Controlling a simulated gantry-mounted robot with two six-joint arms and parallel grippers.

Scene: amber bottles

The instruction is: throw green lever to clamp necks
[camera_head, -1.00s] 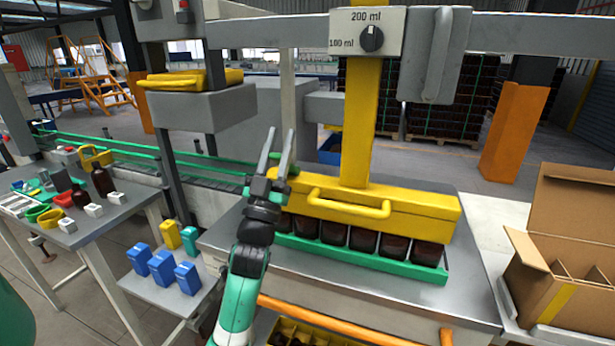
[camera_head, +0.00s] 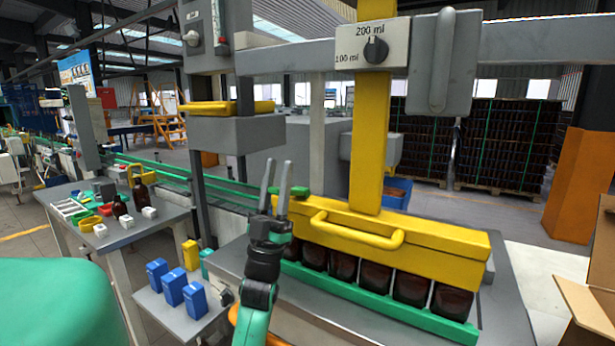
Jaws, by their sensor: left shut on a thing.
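The yellow clamp head (camera_head: 440,250) with its front handle sits over a row of amber bottles (camera_head: 376,279) standing in a green tray (camera_head: 410,317). The bottle necks are hidden behind the yellow head. My left gripper (camera_head: 277,173) is at the left end of the head, its two fingers pointing up. A small green piece, seemingly the green lever (camera_head: 299,191), shows right beside the fingers. My left gripper is shut on it, though the contact itself is mostly hidden. My right gripper is not in view.
A dial box (camera_head: 375,45) marked 200 ml and 100 ml hangs above on a grey beam. Blue blocks (camera_head: 173,290) stand on a low shelf at left. A side table (camera_head: 130,230) holds small bottles and parts. An open cardboard box (camera_head: 590,300) stands at right.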

